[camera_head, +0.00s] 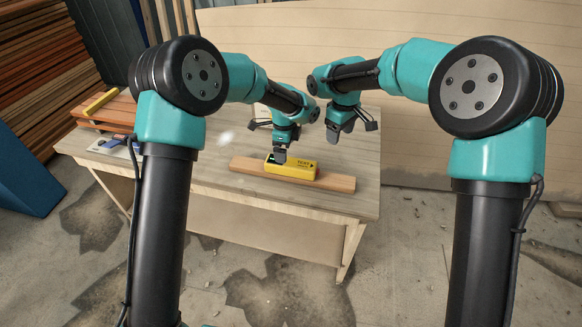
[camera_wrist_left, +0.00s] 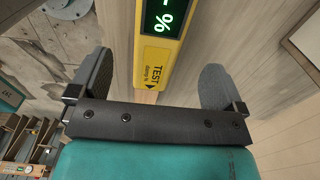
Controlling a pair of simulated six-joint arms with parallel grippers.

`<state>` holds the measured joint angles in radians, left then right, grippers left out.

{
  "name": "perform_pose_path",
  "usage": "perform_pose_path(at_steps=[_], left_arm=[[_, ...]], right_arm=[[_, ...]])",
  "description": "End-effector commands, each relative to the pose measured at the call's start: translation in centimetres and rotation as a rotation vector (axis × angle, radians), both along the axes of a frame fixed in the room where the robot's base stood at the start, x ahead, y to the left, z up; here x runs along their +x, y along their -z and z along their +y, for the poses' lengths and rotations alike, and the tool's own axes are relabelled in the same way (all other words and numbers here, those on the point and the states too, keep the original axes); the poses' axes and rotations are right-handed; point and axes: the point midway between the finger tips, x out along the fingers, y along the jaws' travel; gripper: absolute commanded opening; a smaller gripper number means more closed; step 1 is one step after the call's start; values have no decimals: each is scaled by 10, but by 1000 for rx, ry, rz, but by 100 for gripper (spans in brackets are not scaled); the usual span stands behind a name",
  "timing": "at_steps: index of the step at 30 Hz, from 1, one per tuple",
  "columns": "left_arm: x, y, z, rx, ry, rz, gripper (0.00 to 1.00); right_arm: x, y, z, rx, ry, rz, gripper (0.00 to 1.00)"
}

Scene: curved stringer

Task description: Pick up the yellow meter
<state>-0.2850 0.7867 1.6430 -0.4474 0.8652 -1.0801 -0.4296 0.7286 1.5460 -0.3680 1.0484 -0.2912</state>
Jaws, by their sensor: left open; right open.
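The yellow meter (camera_head: 290,168) lies on a wooden plank (camera_head: 335,181) on the table. In the left wrist view the yellow meter (camera_wrist_left: 156,62) shows its dark screen with a green "%" and the word TEST. My left gripper (camera_head: 280,157) is just above the meter's left end. In the wrist view the left gripper (camera_wrist_left: 157,84) is open, with one finger on each side of the meter and a gap to both. My right gripper (camera_head: 335,133) is open and empty, above the table behind and to the right of the meter.
The table (camera_head: 210,178) has bare room right of the plank and behind it. Stacked boards with a yellow level (camera_head: 100,102) lie at its left end, near a blue-handled tool (camera_head: 110,142). A large pale panel (camera_head: 470,120) stands behind the table.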

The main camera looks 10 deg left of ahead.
Motion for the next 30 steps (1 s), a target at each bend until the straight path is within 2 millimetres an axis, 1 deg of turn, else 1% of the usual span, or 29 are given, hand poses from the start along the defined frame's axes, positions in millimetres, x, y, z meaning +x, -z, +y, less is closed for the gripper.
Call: perform_pose_path(at_steps=[1,3,11,14,17,24,27,30], left_arm=[[0,5,0,0,0,3,96],[0,9,0,0,0,1,96],[0,9,0,0,-1,0,96],[0,13,0,0,-1,1,96],[-1,23,1,0,0,3,96],[-1,59,0,0,1,2,96],[-1,68,0,-2,-1,1,96],[-1,72,0,-2,-1,0,96]], right_arm=[[0,0,0,0,0,0,64],[0,0,0,0,0,0,64],[0,0,0,0,0,0,64],[0,0,0,0,0,0,64],[0,0,0,0,0,0,64],[0,0,0,0,0,0,64],[0,0,0,0,0,0,64],[0,0,0,0,0,0,64]])
